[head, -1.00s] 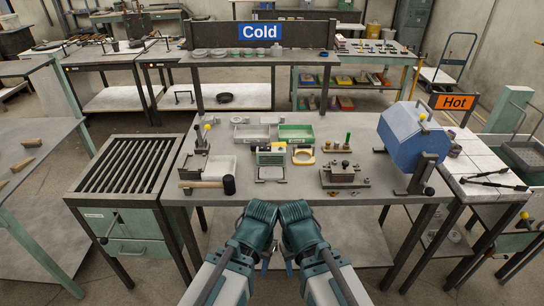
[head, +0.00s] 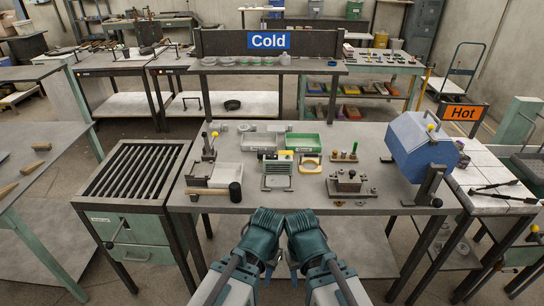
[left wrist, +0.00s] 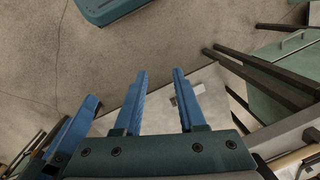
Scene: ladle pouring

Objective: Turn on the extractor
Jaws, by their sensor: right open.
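A table with a dark slatted top (head: 133,170) stands left of the main worktable, perhaps the extractor; I cannot tell for certain. Its green cabinet (head: 150,232) has a dark lever (head: 117,231) on the front and a bar handle lower down. My left gripper (head: 268,270) and right gripper (head: 292,270) hang side by side in front of the worktable's front edge, right of the cabinet and touching nothing. In the left wrist view the left gripper's blue fingers (left wrist: 160,75) are apart with nothing between them. The right gripper is open; its fingertips are mostly hidden in the head view.
The worktable (head: 380,200) carries a mallet (head: 234,191), trays, moulds and a blue tilted vessel (head: 420,147) at right. A Hot sign (head: 463,113) marks the right side. Bare floor lies between cabinet and left bench.

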